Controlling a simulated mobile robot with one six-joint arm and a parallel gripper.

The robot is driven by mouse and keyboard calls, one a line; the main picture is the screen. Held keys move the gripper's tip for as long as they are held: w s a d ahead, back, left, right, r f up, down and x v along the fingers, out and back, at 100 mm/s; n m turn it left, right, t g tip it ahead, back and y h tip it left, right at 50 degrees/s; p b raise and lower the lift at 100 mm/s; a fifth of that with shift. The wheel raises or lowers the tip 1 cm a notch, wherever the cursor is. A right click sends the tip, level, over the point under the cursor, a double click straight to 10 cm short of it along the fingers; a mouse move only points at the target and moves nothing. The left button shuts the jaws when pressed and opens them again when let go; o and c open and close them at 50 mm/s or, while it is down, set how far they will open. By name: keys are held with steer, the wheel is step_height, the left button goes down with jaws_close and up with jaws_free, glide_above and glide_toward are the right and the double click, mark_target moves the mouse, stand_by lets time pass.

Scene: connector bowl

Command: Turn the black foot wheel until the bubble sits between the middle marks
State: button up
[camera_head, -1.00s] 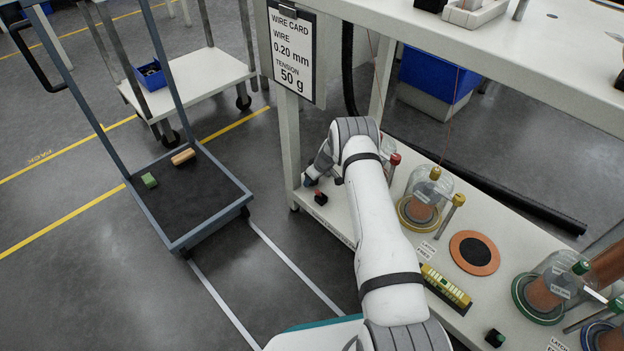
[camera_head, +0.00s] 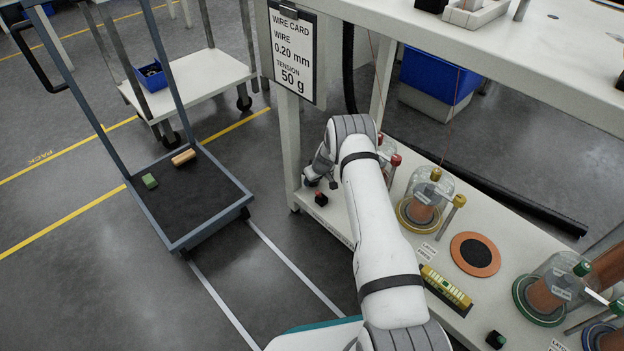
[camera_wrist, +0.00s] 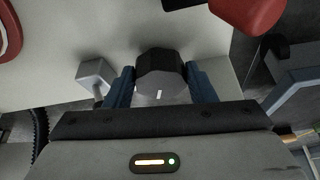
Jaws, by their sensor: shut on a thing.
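The black foot wheel (camera_wrist: 160,72) is faceted, with a short white mark on its near face, in the wrist view. My gripper (camera_wrist: 160,88) has its two blue fingers shut on it, one on each side. In the head view my gripper (camera_head: 312,180) is at the far left end of the white bench, where my wrist hides most of the wheel. The yellow-green level (camera_head: 445,286) lies on the bench right of my arm. Its vial has dark marks, but the bubble's place between them is too small to tell.
A grey metal block (camera_wrist: 95,72) on a stem stands close left of my gripper in the wrist view. Glass domes (camera_head: 428,195) over spools and an orange disc (camera_head: 474,254) stand along the bench.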

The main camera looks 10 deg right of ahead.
steer(key=shift+m, duration=0.3)
steer(key=o, duration=0.7)
steer(key=p+v, duration=0.2)
steer(key=v, duration=0.6)
steer(key=shift+p, duration=0.4)
